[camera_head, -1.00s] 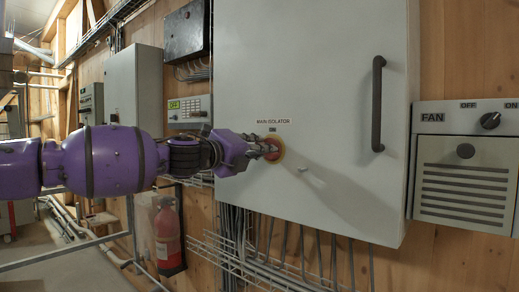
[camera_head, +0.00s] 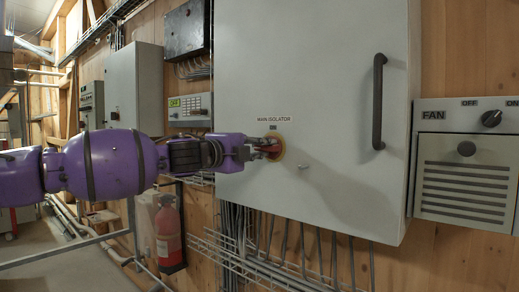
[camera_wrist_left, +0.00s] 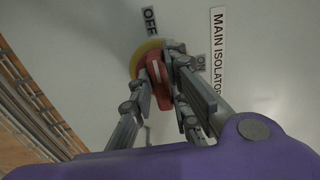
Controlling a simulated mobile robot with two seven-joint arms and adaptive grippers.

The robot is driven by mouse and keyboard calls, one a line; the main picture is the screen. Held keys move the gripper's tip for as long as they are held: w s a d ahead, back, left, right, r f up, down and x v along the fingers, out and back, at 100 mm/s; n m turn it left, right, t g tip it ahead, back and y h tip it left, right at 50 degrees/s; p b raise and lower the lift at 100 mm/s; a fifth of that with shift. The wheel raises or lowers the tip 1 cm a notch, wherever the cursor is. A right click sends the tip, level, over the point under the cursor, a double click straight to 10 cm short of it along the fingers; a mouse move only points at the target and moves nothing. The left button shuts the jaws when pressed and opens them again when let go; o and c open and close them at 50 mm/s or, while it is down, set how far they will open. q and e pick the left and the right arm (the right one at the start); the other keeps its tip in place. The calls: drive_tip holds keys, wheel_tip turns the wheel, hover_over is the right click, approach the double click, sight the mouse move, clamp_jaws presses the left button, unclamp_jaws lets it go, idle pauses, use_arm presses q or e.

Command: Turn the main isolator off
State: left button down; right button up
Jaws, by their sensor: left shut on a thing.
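The main isolator switch is a red handle (camera_wrist_left: 158,82) on a round yellow plate (camera_wrist_left: 138,54), set in the front of a large grey-white cabinet (camera_head: 330,60). The head view shows its yellow plate (camera_head: 281,147) mostly behind my gripper. My left gripper (camera_head: 270,149) is at the switch. Its fingers (camera_wrist_left: 160,85) are shut around the red handle, one on each side. Exactly where the handle points is hard to tell. My right gripper is not in view.
A black vertical door handle (camera_head: 378,103) sticks out right of the switch. A FAN box (camera_head: 465,165) with a knob is at the far right. Cables and a wire tray (camera_head: 270,270) run below the cabinet. A red fire extinguisher (camera_head: 168,235) stands lower left.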

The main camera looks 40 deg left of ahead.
use_arm(q)
drive_tip(key=shift+f, duration=0.1)
drive_tip(key=c, duration=1.8)
unclamp_jaws()
drive_tip(key=shift+d, duration=0.1)
drive_tip(key=shift+o, duration=0.6)
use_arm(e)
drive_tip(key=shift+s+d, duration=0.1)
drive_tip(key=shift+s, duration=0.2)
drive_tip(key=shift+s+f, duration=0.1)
